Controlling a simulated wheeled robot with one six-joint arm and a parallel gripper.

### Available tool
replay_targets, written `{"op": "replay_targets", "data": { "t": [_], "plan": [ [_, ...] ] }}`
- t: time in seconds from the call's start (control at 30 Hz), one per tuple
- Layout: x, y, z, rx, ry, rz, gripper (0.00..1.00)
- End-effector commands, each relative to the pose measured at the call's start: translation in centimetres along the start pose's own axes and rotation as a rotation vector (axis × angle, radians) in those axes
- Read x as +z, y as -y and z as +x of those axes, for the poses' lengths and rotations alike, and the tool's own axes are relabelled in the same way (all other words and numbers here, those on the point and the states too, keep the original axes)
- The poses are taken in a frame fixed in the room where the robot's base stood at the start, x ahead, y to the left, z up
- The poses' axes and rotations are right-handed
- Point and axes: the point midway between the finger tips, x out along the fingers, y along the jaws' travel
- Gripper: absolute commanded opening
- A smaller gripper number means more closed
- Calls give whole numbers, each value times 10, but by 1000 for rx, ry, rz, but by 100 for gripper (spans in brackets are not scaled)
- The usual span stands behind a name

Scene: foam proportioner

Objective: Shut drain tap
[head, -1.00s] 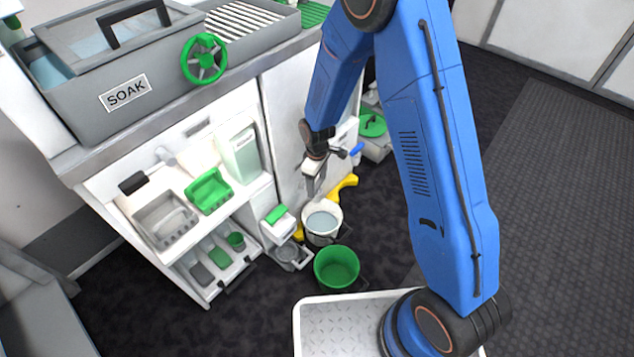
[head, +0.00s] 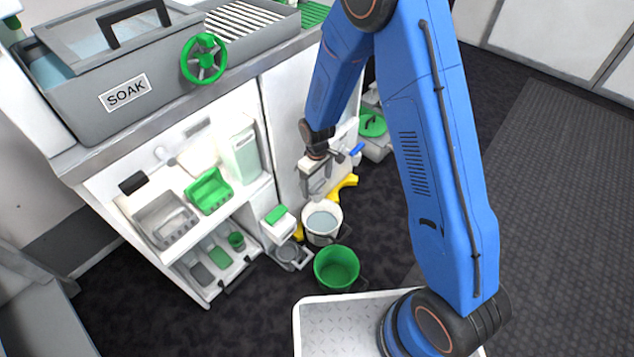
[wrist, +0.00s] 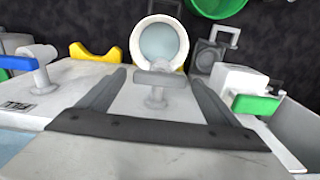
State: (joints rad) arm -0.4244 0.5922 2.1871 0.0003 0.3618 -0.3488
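A pale grey tap with a short crossbar handle (wrist: 160,78) stands on the white panel in the wrist view. A white bucket holding pale liquid (wrist: 159,42) is beyond it; the bucket also shows on the floor in the head view (head: 321,224). I take this to be the drain tap, but no label on it is readable. My gripper (head: 316,188) is open in front of the cabinet. In the wrist view its two dark fingers lie on either side of the tap handle, apart from it. In the head view the tap is hidden behind the gripper.
A blue-handled tap (wrist: 18,62) is to the left and a green-handled part (wrist: 255,104) to the right in the wrist view. A green bucket (head: 336,268) stands on the floor before the white bucket. A yellow object (head: 343,186) lies beside the white bucket.

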Motion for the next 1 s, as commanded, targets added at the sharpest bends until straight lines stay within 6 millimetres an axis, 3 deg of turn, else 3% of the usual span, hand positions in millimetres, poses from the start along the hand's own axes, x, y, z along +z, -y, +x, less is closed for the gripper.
{"op": "replay_targets", "data": {
  "t": [0.37,1.0],
  "plan": [
    [-1,0,-12,1,-2,-1,85],
    [-1,0,-127,1,-4,-1,85]
  ]
}}
